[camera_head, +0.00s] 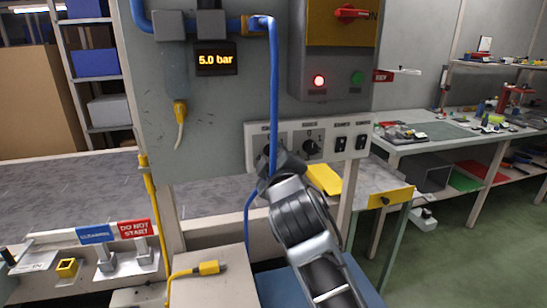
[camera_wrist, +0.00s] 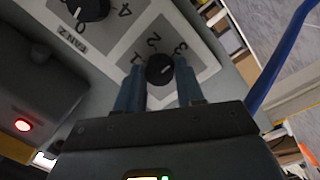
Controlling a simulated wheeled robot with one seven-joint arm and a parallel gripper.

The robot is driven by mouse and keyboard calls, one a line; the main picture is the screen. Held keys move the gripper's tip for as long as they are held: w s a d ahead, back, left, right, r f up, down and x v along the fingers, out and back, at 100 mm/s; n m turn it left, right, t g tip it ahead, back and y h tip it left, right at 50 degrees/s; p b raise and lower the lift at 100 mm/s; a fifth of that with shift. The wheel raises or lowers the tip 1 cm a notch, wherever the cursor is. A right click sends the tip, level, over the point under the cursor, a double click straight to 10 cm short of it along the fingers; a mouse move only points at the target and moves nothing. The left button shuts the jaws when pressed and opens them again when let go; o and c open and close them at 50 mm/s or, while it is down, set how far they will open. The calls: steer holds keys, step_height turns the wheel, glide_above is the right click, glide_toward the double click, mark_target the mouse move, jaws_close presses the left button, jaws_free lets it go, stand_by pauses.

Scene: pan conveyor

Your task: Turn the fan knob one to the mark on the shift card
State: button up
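A black knob (camera_wrist: 159,70) sits on a pale dial plate marked 1, 2 and 3 in the wrist view. Its white line points right, below the 3. The fingers of my gripper (camera_wrist: 160,85) lie on either side of this knob, close to its edges; whether they touch it is unclear. The neighbouring knob, labelled FAN 2 (camera_wrist: 90,6), stands at the upper left. In the head view, my gripper (camera_head: 278,165) covers the left knob of the white control strip (camera_head: 252,131); the other knob (camera_head: 311,147) shows beside it. I cannot make out a shift card.
A blue hose (camera_head: 274,80) hangs down in front of the panel, close to my gripper. Switches (camera_head: 341,144) sit right of the knobs. A red lamp (camera_head: 319,80) glows above. CLEANING (camera_head: 95,234) and DO NOT START (camera_head: 134,228) signs stand at lower left.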

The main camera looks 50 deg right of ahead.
steer(key=c, duration=0.6)
steer(key=shift+m, duration=0.3)
steer(key=m+b, duration=0.2)
steer(key=m, duration=0.3)
steer(key=shift+y, duration=0.3)
steer(key=m+b, duration=0.2)
steer(key=m, duration=0.3)
steer(key=shift+r+m+y, duration=0.1)
steer(key=shift+m+y, duration=0.2)
steer(key=shift+y, duration=0.1)
steer(key=o, duration=1.1)
steer(key=shift+c, duration=0.2)
